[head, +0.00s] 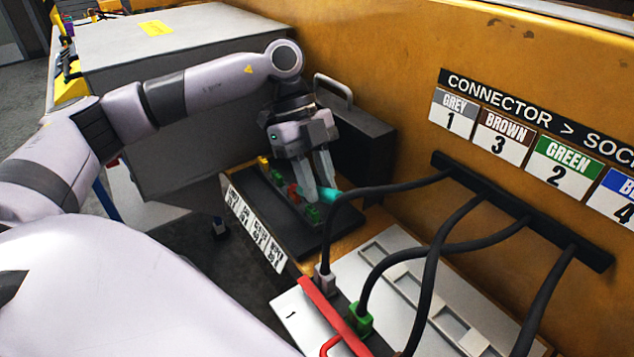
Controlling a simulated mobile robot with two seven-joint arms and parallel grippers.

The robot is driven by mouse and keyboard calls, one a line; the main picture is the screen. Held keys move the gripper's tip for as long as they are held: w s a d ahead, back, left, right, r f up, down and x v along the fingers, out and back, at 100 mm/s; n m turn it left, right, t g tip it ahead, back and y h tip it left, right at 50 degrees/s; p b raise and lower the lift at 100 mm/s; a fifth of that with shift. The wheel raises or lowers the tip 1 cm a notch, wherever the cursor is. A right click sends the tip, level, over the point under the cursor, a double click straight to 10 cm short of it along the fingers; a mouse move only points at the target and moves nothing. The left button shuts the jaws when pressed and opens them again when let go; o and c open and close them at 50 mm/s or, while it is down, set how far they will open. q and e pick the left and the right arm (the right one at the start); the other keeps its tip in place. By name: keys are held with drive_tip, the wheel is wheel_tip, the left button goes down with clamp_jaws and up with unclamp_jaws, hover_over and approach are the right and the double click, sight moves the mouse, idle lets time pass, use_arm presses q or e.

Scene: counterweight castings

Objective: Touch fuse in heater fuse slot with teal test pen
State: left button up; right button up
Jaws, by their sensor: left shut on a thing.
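My left gripper (320,180) points down over the dark fuse panel (330,234) and is shut on the teal test pen (325,194). The pen shows as a short teal piece between and beside the fingers. Small coloured fuses sit in a row on the panel: a yellow one (263,161), a red one (293,191) and green ones, one green fuse (313,213) just below the fingertips. The pen's tip is hidden, so I cannot tell whether it touches a fuse. White labels (255,228) line the panel's front edge, too small to read. My right gripper is not in view.
Black cables (430,260) run from a wall bar to a socket plate (400,262) at the lower right. A red handle (325,305) stands in front. A dark case (355,140) with a metal handle is behind the gripper. A large grey cabinet (180,50) stands at the left.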

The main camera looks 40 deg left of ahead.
use_arm(q)
wheel_tip(320, 180, up, 3)
drive_tip(key=p, duration=0.3)
drive_tip(key=shift+r, duration=0.1)
drive_tip(key=shift+r+p, duration=0.75)
drive_tip(key=shift+r, duration=0.2)
drive_tip(key=shift+r+p, duration=0.3)
drive_tip(key=shift+r, duration=0.2)
